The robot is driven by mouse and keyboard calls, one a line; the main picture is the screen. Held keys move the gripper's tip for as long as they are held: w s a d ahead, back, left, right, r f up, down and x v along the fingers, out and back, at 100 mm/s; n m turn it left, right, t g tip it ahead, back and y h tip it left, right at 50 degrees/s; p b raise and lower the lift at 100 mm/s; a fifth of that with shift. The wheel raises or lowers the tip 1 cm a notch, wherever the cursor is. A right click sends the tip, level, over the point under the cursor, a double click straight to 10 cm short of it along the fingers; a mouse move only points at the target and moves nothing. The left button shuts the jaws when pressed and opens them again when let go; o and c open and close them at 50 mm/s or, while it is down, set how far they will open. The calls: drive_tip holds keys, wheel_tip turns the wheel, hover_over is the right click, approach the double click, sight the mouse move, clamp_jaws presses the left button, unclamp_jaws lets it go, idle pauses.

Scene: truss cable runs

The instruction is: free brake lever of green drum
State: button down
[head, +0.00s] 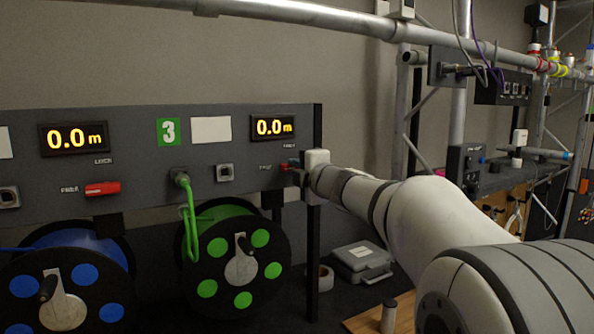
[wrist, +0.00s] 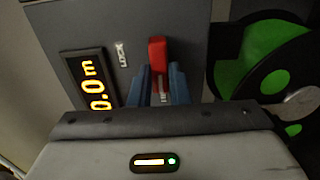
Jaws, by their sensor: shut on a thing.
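The green drum (head: 237,256) hangs below the grey panel, with green cable running from a socket marked with a green 3. Its red brake lever (head: 284,166) is at the panel's right end, largely hidden by my gripper (head: 297,172). In the wrist view the red lever (wrist: 158,55) stands between the two blue fingers of my gripper (wrist: 161,86), which is shut on it. The LOCK label (wrist: 122,55) is beside the lever; the FREE label (wrist: 163,97) is partly covered between the fingers. The display (wrist: 88,80) reads 0.0 m.
A blue drum (head: 70,265) with its own red lever (head: 102,188) is to the left. A truss tube (head: 290,18) runs overhead. A black post (head: 313,240) stands under the panel's right end. A grey case (head: 361,261) and a tape roll (head: 326,278) lie behind my arm.

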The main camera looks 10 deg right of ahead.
drive_tip(key=c, duration=1.4)
unclamp_jaws()
drive_tip(key=shift+o, duration=0.2)
drive_tip(key=v, duration=0.7)
drive_tip(key=shift+s, duration=0.35)
drive_tip(key=shift+d, duration=0.1)
drive_tip(key=s+d+f+m+g+h+p, duration=0.1)
drive_tip(key=s+d+f+m+g+h, duration=0.2)
drive_tip(key=s+f+m, duration=0.4)
drive_tip(key=s+d+f+m+g+h+p, duration=0.2)
drive_tip(key=s+f+m+g+h, duration=0.3)
drive_tip(key=f+m, duration=0.5)
drive_tip(key=s+a+f+m+g+y, duration=0.1)
drive_tip(key=s+a+f+m+g, duration=0.1)
drive_tip(key=s+f, duration=0.3)
drive_tip(key=s+a+f+m+g+y, duration=0.1)
drive_tip(key=s+a+f+g, duration=0.3)
drive_tip(key=s, duration=0.8)
wheel_tip(320, 180, down, 2)
drive_tip(key=shift+a+f+m+g+p, duration=0.2)
drive_tip(key=shift+a+m+g+p, duration=0.15)
drive_tip(key=shift+m, duration=0.55)
